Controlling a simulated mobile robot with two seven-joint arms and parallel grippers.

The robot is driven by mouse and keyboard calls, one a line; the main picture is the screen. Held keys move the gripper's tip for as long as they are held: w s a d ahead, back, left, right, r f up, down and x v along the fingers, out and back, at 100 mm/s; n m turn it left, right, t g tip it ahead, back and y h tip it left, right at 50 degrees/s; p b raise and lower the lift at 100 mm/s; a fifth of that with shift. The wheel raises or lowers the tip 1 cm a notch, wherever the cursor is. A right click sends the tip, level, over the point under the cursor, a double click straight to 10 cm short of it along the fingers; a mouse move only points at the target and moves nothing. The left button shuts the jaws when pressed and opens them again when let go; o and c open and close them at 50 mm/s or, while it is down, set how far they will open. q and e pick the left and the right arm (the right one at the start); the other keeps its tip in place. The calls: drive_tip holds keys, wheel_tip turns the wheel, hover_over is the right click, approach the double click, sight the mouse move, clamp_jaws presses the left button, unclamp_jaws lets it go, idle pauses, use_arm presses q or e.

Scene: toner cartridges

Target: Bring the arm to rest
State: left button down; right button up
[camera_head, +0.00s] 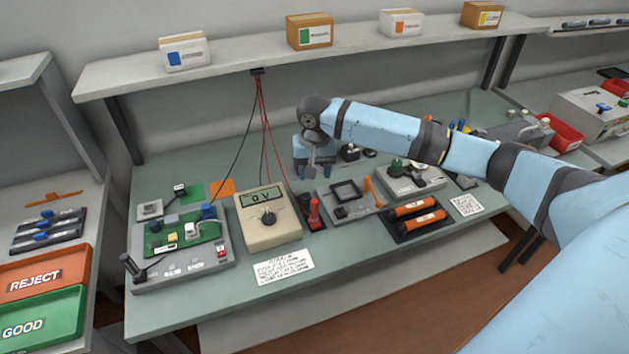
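My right arm (375,128) comes in from the right and reaches across the back of the green workbench (340,262). Its wrist bends down at the dark round joint. My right gripper (317,172) points down over the back of the bench, behind the beige meter and the grey fixture with a black square frame. Its fingers are small and partly hidden, so I cannot tell whether they are open or hold anything. My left gripper is not in view.
A beige meter (268,218), a circuit board fixture (180,245) and two orange cylinders (415,225) in a black holder stand on the bench. A shelf (240,62) with small boxes runs above the arm. Reject (75,262) and good (75,312) trays sit at left.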

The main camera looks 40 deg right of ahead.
drive_tip(key=shift+r, duration=0.1)
drive_tip(key=s+a+f+n+t+y, duration=0.1)
drive_tip(key=s+a+f+n, duration=0.1)
drive_tip(key=a+f, duration=0.3)
drive_tip(key=s+a+f+n+t+y, duration=0.2)
drive_tip(key=s+a+f, duration=0.2)
drive_tip(key=a+f, duration=0.1)
drive_tip(key=s+a+f+n+t+y+p, duration=0.1)
drive_tip(key=s+a+f, duration=0.2)
drive_tip(key=a+f, duration=0.2)
drive_tip(key=shift+s+a+n+t+y, duration=0.15)
drive_tip(key=shift+a+n+t, duration=0.05)
drive_tip(key=shift+a, duration=0.4)
drive_tip(key=shift+s+a+n+t+y, duration=0.15)
drive_tip(key=shift+a+n+t, duration=0.05)
drive_tip(key=shift+a, duration=0.35)
drive_tip(key=s+f+n+t, duration=0.1)
drive_tip(key=s+t, duration=0.2)
drive_tip(key=s, duration=0.5)
drive_tip(key=s+f+n+t+h+p, duration=0.1)
drive_tip(key=s+n+t, duration=0.1)
drive_tip(key=s, duration=0.7)
drive_tip(key=shift+s+d+f+t, duration=0.15)
drive_tip(key=shift+d+f+t, duration=0.1)
drive_tip(key=shift+f+t, duration=0.25)
drive_tip(key=shift+r, duration=0.1)
